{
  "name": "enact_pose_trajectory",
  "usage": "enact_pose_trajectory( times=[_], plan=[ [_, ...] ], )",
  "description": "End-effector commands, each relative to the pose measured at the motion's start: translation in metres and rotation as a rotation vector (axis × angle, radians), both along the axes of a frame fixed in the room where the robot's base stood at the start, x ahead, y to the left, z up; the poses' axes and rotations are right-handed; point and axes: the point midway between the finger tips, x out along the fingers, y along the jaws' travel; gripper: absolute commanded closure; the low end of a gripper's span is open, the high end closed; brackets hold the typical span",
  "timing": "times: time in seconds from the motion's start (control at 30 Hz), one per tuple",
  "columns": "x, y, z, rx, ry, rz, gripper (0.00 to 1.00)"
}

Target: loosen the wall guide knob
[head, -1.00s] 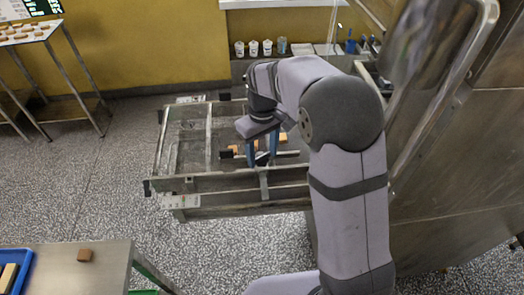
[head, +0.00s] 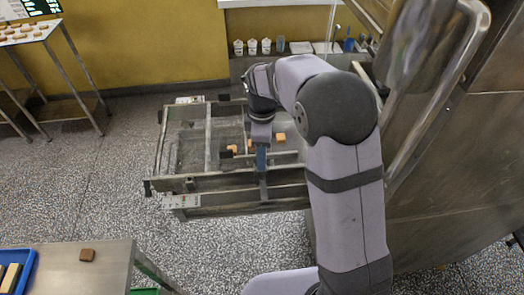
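The enrober mesh frame (head: 209,140) is a metal rack with rails and a mesh bed, left of my arm. A guide bar (head: 285,155) crosses its right part, with a small dark block (head: 226,154) at its left end. I cannot tell which part is the wall guide knob; it may be hidden by my gripper. My gripper (head: 262,168) points down over the front part of the bed, near the guide bar and front rail. Its blue fingers show edge-on as one narrow strip, so their gap is hidden. I cannot tell whether they touch anything.
Orange-brown pieces (head: 280,137) lie on the mesh near my gripper. A large steel housing (head: 455,170) stands close on the right. A steel table (head: 85,270) with a brown piece (head: 87,255) and blue tray (head: 18,272) is at front left. White cups (head: 252,47) stand behind.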

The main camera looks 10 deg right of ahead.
Motion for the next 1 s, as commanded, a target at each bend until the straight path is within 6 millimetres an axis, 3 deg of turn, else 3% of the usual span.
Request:
enact_pose_trajectory(
  times=[0.33,0.87,0.9,0.93,1.0],
  plan=[
    [0.0023,0.0005,0.0017,0.0,-0.006,0.151,0.72],
    [0.0025,0.0006,0.0018,0.001,-0.006,0.172,0.72],
    [0.0025,0.0006,0.0018,0.001,-0.006,0.172,0.4],
    [0.0024,0.0006,0.0018,0.001,-0.006,0.172,0.33],
    [0.0021,0.0005,0.0015,0.0,-0.005,0.172,0.31]
  ],
)
